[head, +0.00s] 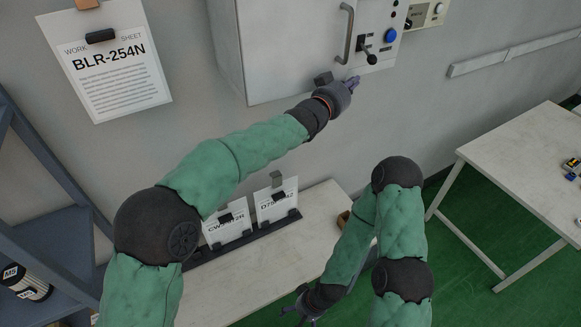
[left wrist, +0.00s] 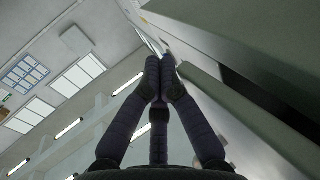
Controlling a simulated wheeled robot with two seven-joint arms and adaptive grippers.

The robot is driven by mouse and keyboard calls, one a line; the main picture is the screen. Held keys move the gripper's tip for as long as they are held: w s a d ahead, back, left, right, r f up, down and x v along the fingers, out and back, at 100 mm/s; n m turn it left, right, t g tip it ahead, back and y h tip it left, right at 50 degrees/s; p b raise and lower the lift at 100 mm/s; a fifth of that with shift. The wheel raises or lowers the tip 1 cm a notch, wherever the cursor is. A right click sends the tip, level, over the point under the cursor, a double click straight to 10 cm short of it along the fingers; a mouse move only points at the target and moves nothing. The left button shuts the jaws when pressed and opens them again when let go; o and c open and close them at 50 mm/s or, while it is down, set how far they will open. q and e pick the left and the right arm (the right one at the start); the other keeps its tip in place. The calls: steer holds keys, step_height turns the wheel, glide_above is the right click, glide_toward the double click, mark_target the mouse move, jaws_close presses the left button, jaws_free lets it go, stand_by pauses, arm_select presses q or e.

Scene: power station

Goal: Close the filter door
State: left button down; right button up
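The filter door appears to be the pale grey front (head: 290,45) of the wall cabinet, with a vertical bar handle (head: 346,35) near its right edge. My left gripper (head: 353,80) is at the door's lower right corner, below the handle. In the left wrist view its fingertips (left wrist: 160,68) are together with nothing seen between them. A grey-green panel (left wrist: 225,45) with a dark gap (left wrist: 265,95) lies to the right of the fingers. I cannot tell whether the fingers touch the door. My right gripper (head: 301,312) is low at the bottom edge, partly cut off, its fingers spread and empty.
A control panel with a blue button (head: 390,35) and a black lever (head: 368,55) is right of the handle. Below, a table (head: 285,255) bears sheet holders. Another table (head: 520,165) stands right. A blue shelf frame (head: 45,225) is left.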

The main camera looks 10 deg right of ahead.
arm_select(q)
steer(key=shift+w+a, duration=0.15)
steer(key=shift+w, duration=0.6)
arm_select(e)
steer(key=shift+w+r, duration=0.35)
steer(key=shift+r, duration=0.05)
arm_select(q)
steer(key=shift+s+f, duration=0.1)
arm_select(e)
steer(key=shift+f, duration=0.1)
